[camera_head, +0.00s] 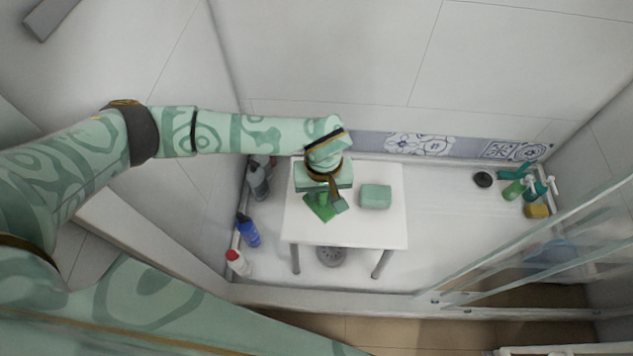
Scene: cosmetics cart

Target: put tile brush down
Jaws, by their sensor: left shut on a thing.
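The green tile brush (319,211) is at the left part of the white table (345,232), below my left gripper (325,199). My left gripper is shut on the brush. I cannot tell whether the brush touches the table top. The gripper and wrist hide part of the brush from above. My right gripper does not show.
A green sponge-like block (375,196) lies on the table to the right of the brush. A blue bottle (248,231), a red-capped white bottle (237,262) and a grey bottle (258,180) stand left of the table. A glass panel (540,245) is at the right. The table's right front is clear.

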